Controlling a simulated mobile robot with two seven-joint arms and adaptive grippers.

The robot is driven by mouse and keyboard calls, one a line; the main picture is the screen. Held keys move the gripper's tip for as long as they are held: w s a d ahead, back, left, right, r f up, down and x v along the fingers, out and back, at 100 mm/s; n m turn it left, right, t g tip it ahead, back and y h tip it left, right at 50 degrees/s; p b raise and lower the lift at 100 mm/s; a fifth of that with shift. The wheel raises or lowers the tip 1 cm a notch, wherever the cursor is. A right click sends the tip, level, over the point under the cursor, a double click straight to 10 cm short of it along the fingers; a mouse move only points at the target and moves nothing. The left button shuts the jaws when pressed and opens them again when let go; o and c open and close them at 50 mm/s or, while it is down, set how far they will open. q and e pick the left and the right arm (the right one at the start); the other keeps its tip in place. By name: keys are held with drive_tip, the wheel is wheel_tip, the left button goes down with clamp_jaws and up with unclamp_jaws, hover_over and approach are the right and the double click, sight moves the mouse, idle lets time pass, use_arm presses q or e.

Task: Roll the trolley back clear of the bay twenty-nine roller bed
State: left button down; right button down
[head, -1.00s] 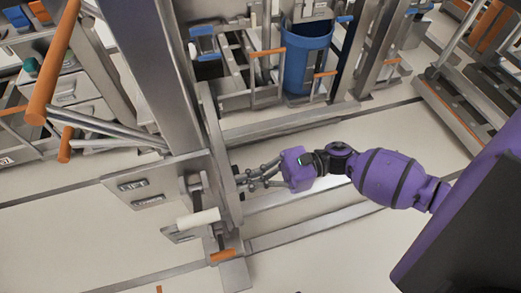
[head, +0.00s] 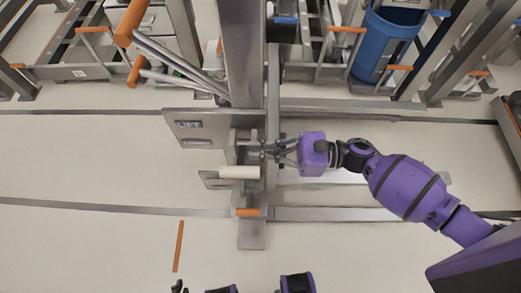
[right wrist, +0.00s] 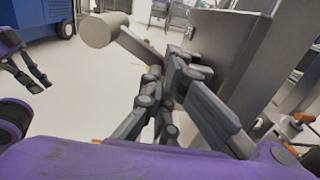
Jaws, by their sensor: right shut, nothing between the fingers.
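My right gripper (head: 262,150) is shut and empty, close beside the steel post (head: 243,60) and its bracket. In the right wrist view its fingers (right wrist: 165,105) have nothing between them; whether they touch the post is unclear. A pale cylindrical grip (head: 239,172) is near the fingers; it also shows in the right wrist view (right wrist: 97,30). My left gripper (right wrist: 24,78) is at the left of the right wrist view, fingers spread, holding nothing. A wheeled frame with orange handles (head: 346,30) stands behind. I cannot tell which frame is the trolley; no bay number is readable.
A blue bin (head: 386,45) stands in the frame at the back right. Steel floor rails (head: 345,214) run across. An orange pedal (head: 248,212) sits at the post's foot. Long bars with orange grips (head: 133,22) reach out at left. The front floor is mostly clear, with an orange strip (head: 179,246).

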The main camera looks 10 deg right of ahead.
drive_tip(key=w+a+b, duration=0.1)
drive_tip(key=w+a, duration=0.1)
drive_tip(key=a, duration=0.8)
drive_tip(key=w+a+b, duration=0.1)
drive_tip(key=w+a, duration=0.1)
drive_tip(key=a, duration=0.9)
drive_tip(key=shift+b, duration=0.4)
drive_tip(key=shift+w, duration=0.1)
